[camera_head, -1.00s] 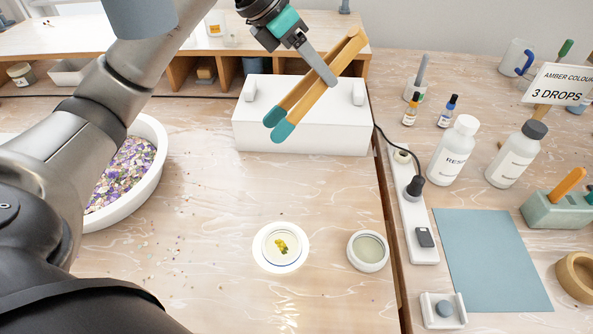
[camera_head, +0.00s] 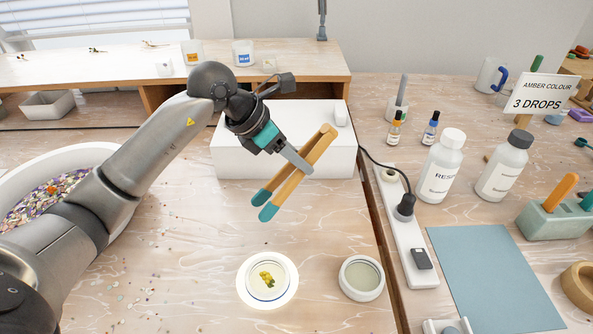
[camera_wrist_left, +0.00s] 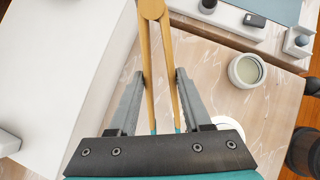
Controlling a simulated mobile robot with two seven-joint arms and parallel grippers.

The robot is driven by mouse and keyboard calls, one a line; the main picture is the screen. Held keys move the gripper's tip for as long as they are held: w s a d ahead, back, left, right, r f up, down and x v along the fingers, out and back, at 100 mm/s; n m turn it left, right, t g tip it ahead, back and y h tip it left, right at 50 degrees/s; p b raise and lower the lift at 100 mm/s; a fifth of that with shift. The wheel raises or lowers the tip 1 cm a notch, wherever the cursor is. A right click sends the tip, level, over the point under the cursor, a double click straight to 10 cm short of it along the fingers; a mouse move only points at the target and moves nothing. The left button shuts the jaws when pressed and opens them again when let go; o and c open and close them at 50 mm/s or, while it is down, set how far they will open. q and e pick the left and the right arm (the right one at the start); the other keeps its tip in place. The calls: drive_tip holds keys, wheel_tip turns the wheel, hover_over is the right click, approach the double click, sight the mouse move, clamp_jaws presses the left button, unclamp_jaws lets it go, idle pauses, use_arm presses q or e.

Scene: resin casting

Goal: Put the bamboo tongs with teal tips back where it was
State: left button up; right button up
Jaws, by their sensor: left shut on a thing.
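The bamboo tongs with teal tips (camera_head: 288,188) are held in my left gripper (camera_head: 303,165), whose fingers are closed about their arms. The tongs hang tilted in front of the white block (camera_head: 285,165), teal tips down and left, joined end up and right. In the left wrist view, the tongs (camera_wrist_left: 152,10) run between the two grey fingers (camera_wrist_left: 157,85), joined end away from the wrist. My right gripper is out of view.
A white dish with a yellow flower (camera_head: 267,278) and a round pot (camera_head: 361,278) stand in front. A power strip (camera_head: 407,235), resin bottles (camera_head: 440,168) and a blue mat (camera_head: 490,270) are to the right. A petal-filled bowl (camera_head: 30,180) is left.

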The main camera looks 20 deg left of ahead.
use_arm(q)
wheel_tip(320, 180, down, 3)
drive_tip(key=shift+f+b, duration=0.1)
drive_tip(key=shift+b, duration=0.3)
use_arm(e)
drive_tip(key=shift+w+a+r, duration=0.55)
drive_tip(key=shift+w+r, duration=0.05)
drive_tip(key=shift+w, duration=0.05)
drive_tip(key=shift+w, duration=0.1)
use_arm(q)
drive_tip(key=shift+f, duration=0.25)
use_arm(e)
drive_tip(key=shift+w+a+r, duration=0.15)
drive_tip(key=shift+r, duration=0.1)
use_arm(q)
drive_tip(key=shift+f+b, duration=0.1)
drive_tip(key=shift+b, duration=0.2)
drive_tip(key=shift+f, duration=0.2)
drive_tip(key=o, duration=0.6)
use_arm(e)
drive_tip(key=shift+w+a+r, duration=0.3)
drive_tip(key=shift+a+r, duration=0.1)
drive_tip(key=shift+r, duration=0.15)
use_arm(q)
drive_tip(key=shift+r, duration=0.1)
